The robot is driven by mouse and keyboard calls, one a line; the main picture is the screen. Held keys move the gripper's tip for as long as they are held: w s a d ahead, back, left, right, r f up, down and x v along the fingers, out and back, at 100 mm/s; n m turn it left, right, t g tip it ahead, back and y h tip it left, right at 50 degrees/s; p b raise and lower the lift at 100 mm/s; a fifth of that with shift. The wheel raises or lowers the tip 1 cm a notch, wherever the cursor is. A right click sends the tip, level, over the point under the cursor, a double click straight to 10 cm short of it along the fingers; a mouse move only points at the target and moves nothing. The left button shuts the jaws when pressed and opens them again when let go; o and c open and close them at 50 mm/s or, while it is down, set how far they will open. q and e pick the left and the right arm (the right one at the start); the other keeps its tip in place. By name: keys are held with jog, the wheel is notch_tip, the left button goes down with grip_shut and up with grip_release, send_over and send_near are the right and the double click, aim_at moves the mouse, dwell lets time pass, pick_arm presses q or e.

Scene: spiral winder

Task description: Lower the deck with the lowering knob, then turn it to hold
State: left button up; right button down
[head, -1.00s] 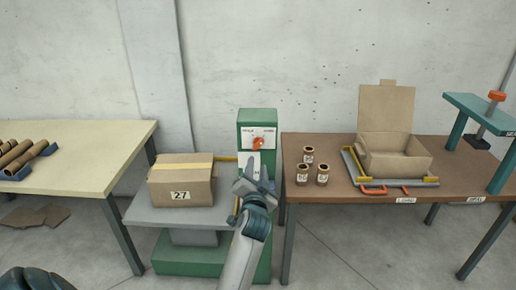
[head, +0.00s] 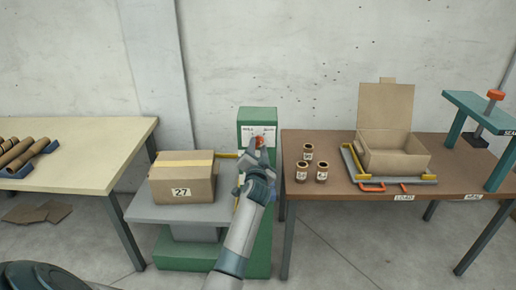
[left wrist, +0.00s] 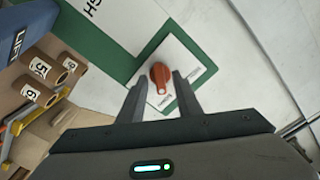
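The red-orange lowering knob (head: 260,141) sits on the white panel of the green post (head: 258,116). In the left wrist view the knob (left wrist: 160,76) shows between two spread fingertips, with gaps on both sides. My left gripper (left wrist: 158,88) is open and points at the panel; in the head view it (head: 258,152) partly covers the knob. The grey deck (head: 150,212) stands on a green base and carries a closed carton (head: 184,180) marked 27. My right gripper is not in view.
A brown table (head: 330,190) at right holds several labelled tubes (head: 308,152) and an open box (head: 395,155) in a tray. A cream table (head: 80,165) with brown rolls stands at left.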

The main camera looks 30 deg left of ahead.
pick_arm(q)
jog(key=shift+c, duration=0.9)
grip_shut()
